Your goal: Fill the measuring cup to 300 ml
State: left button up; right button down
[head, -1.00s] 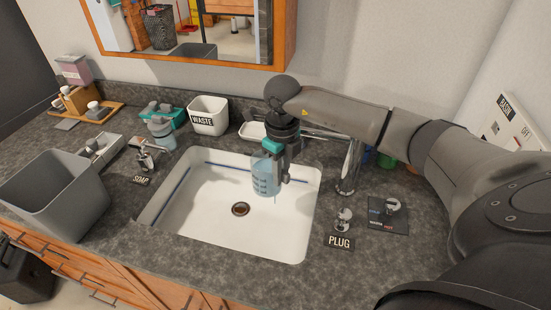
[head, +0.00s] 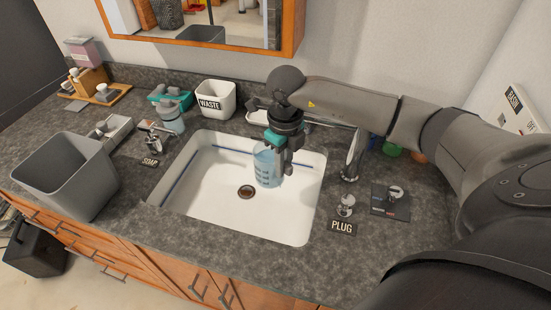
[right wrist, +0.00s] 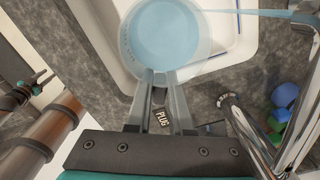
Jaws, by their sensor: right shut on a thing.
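The measuring cup (head: 267,166) is clear and bluish with markings on its side. It is upright over the sink (head: 215,195), right of and behind the drain. My right gripper (head: 287,167) is shut on it from the right. In the right wrist view the cup (right wrist: 168,35) shows from above with light blue water in it. A pale blue streak like a water stream runs from the tap spout (right wrist: 304,17) to the cup. The level against the markings is too small to read. The chrome tap (head: 352,155) stands right of the sink.
A tap lever (head: 394,192) on a dark plate and a knob (head: 346,206) by the PLUG label stand right of the sink. The WASTE bin (head: 216,98) is behind; the soap dispenser (head: 157,138) and a grey bin (head: 70,180) are left. The front counter is clear.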

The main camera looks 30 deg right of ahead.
jog(key=shift+s+a+r+p, duration=0.35)
jog(key=shift+s+a+p, duration=0.15)
jog(key=shift+a, duration=0.15)
jog(key=shift+s+a+r+p, duration=0.3)
jog(key=shift+s+a+p, duration=0.2)
jog(key=shift+a, duration=0.1)
jog(key=shift+s+a+r+p, duration=0.35)
jog(key=shift+s+a+p, duration=0.15)
jog(key=shift+a, duration=0.15)
